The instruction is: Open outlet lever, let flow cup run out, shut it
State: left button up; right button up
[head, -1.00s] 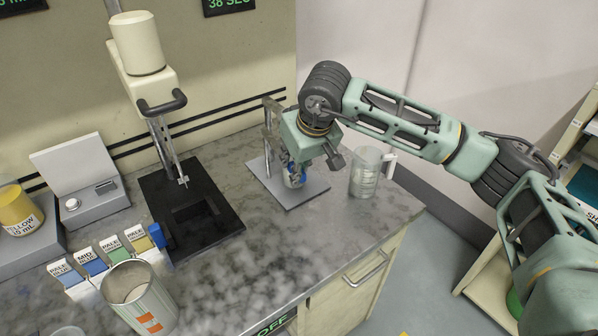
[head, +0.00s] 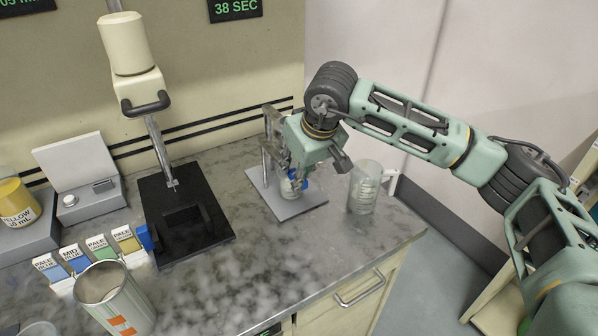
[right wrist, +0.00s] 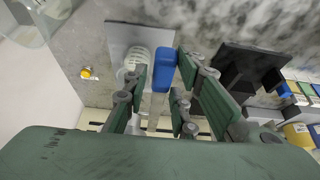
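The flow cup stand has a grey base plate (head: 296,208) and a post (head: 268,160) at the counter's right part. My right gripper (head: 296,178) is over it and hides most of the cup. A blue lever (right wrist: 165,65) lies between my right gripper's fingers (right wrist: 162,75) in the right wrist view. The fingers are apart, with a narrow gap to the lever on the left. A small pale cup (head: 288,188) stands under the gripper. It also shows in the right wrist view (right wrist: 137,58) beside the lever. Any liquid flow is hidden. My left gripper is out of view.
A clear jug (head: 364,190) stands right of the plate, close to the gripper. A black stand base (head: 215,232) is to the left. A metal can (head: 118,300) and several colour cards (head: 80,263) are at front left. A wall display (head: 235,8) reads 38 SEC.

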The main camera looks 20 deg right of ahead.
jog(key=shift+o, duration=1.3)
jog(key=shift+d, duration=0.1)
jog(key=shift+s+r, duration=0.1)
jog(key=shift+r, duration=0.2)
jog(key=v, duration=1.1)
jog(key=shift+r, duration=0.2)
